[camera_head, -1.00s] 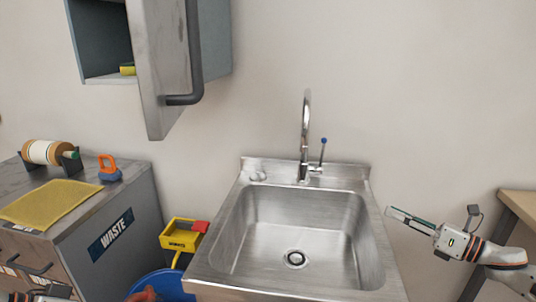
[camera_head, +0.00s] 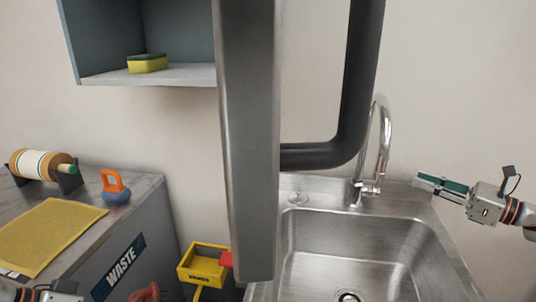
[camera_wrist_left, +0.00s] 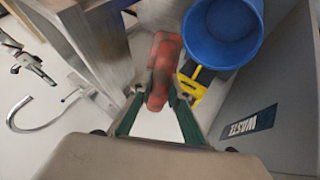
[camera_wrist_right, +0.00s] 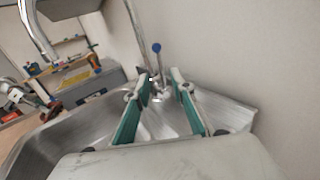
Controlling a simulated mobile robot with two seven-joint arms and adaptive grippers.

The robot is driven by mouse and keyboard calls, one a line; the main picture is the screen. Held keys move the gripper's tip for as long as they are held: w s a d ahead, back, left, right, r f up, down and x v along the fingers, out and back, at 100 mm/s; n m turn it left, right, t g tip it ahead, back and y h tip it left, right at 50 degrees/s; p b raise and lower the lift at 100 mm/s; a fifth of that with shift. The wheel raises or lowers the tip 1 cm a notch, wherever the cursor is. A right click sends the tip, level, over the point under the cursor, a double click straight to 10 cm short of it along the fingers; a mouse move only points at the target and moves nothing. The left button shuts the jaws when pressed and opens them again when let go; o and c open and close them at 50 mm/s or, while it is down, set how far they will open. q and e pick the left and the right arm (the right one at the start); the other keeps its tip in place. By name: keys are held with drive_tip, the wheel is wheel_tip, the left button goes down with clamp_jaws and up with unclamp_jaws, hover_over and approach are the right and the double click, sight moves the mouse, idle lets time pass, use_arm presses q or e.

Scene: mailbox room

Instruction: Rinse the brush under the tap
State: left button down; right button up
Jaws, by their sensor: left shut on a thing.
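My left gripper (camera_wrist_left: 157,97) is shut on a red thing (camera_wrist_left: 163,62), seemingly the brush by its handle; no bristles show clearly. In the head view that red thing (camera_head: 146,293) is cut off at the bottom edge. The chrome tap (camera_head: 386,135) curves up behind the steel sink (camera_head: 385,225); I see no water. My right gripper (camera_head: 442,187) is open and empty, right of the tap. Its fingers (camera_wrist_right: 161,82) are apart, with the lever beyond them.
An open cabinet door (camera_head: 248,150) with a black handle (camera_head: 368,70) blocks the middle view. A sponge (camera_head: 147,63) lies in the cabinet. The waste counter (camera_head: 140,195) holds a yellow cloth (camera_head: 48,235). A yellow bin (camera_head: 203,265) and blue bucket (camera_wrist_left: 222,30) stand low beside it.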

use_arm(q)
drive_tip(key=shift+r, duration=0.1)
drive_tip(key=shift+r+p, duration=0.4)
drive_tip(key=shift+r, duration=0.3)
use_arm(e)
hover_over(379, 186)
drive_tip(key=shift+w+d, duration=0.1)
drive_tip(key=shift+w, duration=0.1)
clamp_jaws()
